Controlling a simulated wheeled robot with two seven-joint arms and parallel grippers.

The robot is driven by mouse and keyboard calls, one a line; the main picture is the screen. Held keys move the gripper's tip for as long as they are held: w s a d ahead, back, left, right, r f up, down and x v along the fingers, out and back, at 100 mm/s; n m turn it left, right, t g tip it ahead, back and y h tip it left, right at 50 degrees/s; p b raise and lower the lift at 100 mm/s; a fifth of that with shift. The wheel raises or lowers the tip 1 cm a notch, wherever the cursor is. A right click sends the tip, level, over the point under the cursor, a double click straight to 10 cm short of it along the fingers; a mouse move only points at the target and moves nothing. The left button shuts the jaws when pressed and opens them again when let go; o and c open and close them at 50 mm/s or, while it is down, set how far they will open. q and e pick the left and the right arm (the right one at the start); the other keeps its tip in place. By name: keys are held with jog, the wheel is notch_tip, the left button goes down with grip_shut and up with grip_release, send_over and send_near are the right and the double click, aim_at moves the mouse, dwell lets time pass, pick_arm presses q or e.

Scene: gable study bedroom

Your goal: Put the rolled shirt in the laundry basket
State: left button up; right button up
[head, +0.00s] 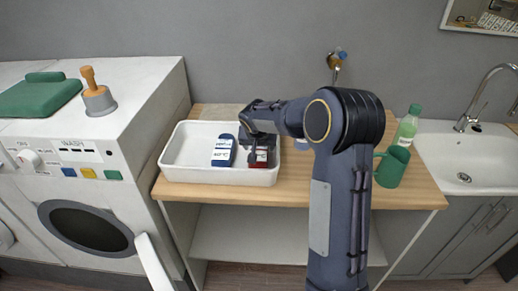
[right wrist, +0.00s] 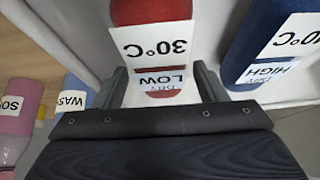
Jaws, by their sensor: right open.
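A white basket (head: 205,174) stands on the wooden counter. Inside it are a blue roll (head: 222,150), labelled 40°C, and a red roll (head: 261,157) at its right end. Both rolls also show in the right wrist view, the red one (right wrist: 150,12) labelled 30°C and DRY LOW, the blue one (right wrist: 262,35) labelled DRY HIGH. My right gripper (head: 258,147) is over the basket's right end, open. In the wrist view its fingers lie on either side of the red roll's near end; contact cannot be told. It partly hides the red roll. My left gripper is out of view.
A green mug (head: 391,168) and green bottle (head: 407,125) stand right of my arm, near the sink (head: 455,160).

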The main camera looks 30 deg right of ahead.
jog(key=b+v, duration=0.1)
jog(key=v, duration=0.9)
jog(key=shift+f, duration=0.1)
jog(key=s+a+f+n+y, duration=0.1)
jog(key=s+a, duration=0.4)
jog(key=s, duration=0.5)
jog(key=s+a+f+n+y, duration=0.1)
jog(key=s+a+n+y, duration=0.2)
jog(key=s+a, duration=0.3)
jog(key=s+a+f+n+y, duration=0.1)
jog(key=s+a, duration=0.5)
jog(key=s, duration=0.8)
jog(key=shift+s+f+n+t+y, duration=0.25)
jog(key=shift+n+t+y, duration=0.2)
jog(key=shift+y, duration=0.75)
jog(key=shift+w+a, duration=0.1)
